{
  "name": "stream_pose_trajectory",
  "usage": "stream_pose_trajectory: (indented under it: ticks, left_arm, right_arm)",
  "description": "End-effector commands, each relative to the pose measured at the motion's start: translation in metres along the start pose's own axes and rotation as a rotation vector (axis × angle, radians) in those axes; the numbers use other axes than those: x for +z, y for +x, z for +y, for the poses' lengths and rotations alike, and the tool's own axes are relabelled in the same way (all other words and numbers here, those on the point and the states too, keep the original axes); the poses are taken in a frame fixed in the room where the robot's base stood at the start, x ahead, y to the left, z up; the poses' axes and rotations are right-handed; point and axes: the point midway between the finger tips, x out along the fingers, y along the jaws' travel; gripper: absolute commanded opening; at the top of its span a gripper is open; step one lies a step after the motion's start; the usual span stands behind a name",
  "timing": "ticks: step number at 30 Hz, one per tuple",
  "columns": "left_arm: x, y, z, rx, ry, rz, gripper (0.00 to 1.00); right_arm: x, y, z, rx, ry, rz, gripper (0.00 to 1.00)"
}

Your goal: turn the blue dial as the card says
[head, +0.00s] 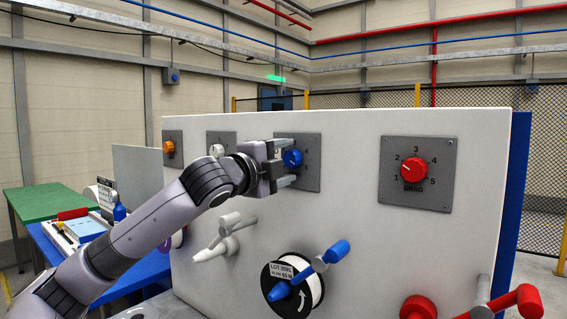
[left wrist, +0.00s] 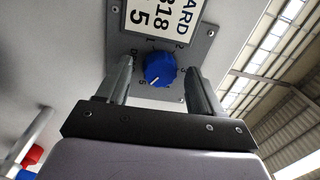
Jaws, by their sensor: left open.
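The blue dial (head: 292,158) sits on a grey square plate (head: 311,176) on the white panel. My left gripper (head: 287,162) is at the dial from the left, open, with one finger above and one below it. In the left wrist view the blue dial (left wrist: 160,70) lies between the two fingertips, with a gap on each side. A white mark on the dial faces the lower left of that view. Numbers ring it, partly hidden by the fingers. A white card (left wrist: 158,22), cut off at the top, shows "ARD", "318" and "5". My right gripper is out of view.
The panel (head: 440,240) also carries a red dial (head: 413,170), an orange dial (head: 169,147) and a white dial (head: 216,150). Below are a white crank handle (head: 212,252), a reel with a blue crank (head: 336,251) and red handles (head: 525,298). A green table (head: 50,200) stands left.

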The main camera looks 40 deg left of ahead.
Motion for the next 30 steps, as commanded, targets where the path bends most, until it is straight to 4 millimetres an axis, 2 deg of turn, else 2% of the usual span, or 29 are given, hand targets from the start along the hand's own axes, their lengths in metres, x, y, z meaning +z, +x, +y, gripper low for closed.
stream_pose_trajectory:
  ticks: [16, 22, 30]
  left_arm:
    - [0.001, -0.059, 0.004, 0.000, 0.004, -0.003, 0.66]
    - [0.000, -0.069, 0.002, 0.002, 0.003, 0.000, 0.66]
    - [-0.001, -0.070, 0.001, 0.002, 0.001, 0.001, 0.66]
  right_arm:
    - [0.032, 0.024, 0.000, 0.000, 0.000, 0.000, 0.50]
    - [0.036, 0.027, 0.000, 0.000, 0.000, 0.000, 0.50]
    - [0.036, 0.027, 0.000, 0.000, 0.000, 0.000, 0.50]
